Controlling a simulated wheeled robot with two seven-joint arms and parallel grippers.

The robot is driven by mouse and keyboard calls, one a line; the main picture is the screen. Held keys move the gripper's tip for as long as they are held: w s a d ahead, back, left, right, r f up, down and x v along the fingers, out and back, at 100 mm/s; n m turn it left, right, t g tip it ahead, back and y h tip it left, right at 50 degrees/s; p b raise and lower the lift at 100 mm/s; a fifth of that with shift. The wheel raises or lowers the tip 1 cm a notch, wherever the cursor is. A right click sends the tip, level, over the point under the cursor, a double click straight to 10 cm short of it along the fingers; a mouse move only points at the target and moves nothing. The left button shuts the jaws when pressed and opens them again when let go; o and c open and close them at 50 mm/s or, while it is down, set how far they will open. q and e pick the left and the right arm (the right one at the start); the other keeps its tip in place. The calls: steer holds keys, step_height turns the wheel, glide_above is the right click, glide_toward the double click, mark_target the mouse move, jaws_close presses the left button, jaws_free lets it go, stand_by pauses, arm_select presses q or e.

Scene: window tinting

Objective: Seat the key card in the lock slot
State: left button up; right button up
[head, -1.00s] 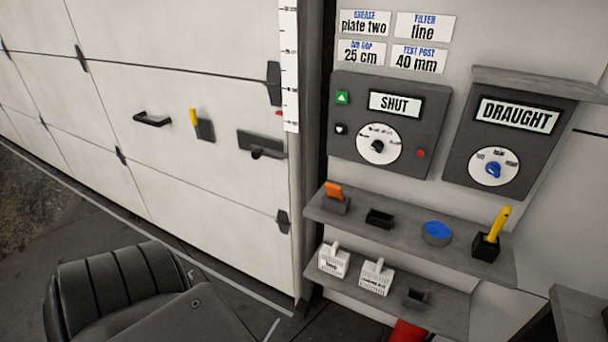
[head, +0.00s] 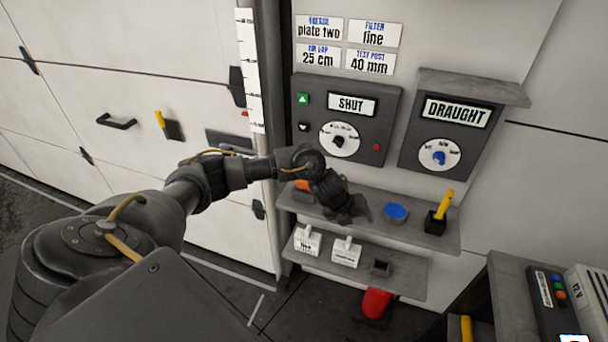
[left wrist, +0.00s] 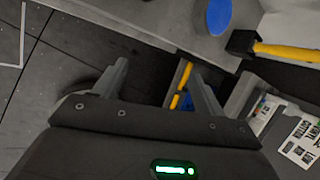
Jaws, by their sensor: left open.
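A small orange piece (head: 302,185), possibly the key card, stands at the left of the upper shelf (head: 410,232), partly hidden by my left arm. A dark plate (head: 228,140) on the white door, partly behind my arm, may be the lock; I cannot make out a slot. My left gripper (head: 350,213) is over the upper shelf, right of the orange piece and left of the blue disc. It covers the place of a small black holder. In the left wrist view its fingers (left wrist: 160,85) are apart with nothing held. My right gripper is out of view.
White containers (head: 346,252) stand on the lower shelf. Control panels (head: 345,115) hang above. A bench (head: 515,300) with boxes is at right.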

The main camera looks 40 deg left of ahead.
arm_select(q)
steer(key=a+r+m+y, duration=0.2)
steer(key=a+r, duration=0.4)
steer(key=a, duration=0.5)
step_height(320, 180, up, 5)
steer(key=g+y, duration=0.2)
glide_above(303, 185)
steer(key=s, duration=0.2)
steer(key=b+x, duration=0.1)
steer(key=x, duration=0.4)
steer(key=shift+w+a+f+b, duration=0.15)
steer(key=shift+w+a+b, duration=0.05)
steer(key=shift+b, duration=0.15)
steer(key=shift+f+p, duration=0.35)
steer(key=shift+p, duration=0.15)
steer(key=p+x, duration=0.1)
steer(key=x, duration=0.3)
steer(key=shift+d, duration=0.1)
steer(key=shift+w+f, duration=0.1)
steer(key=shift+f, duration=0.2)
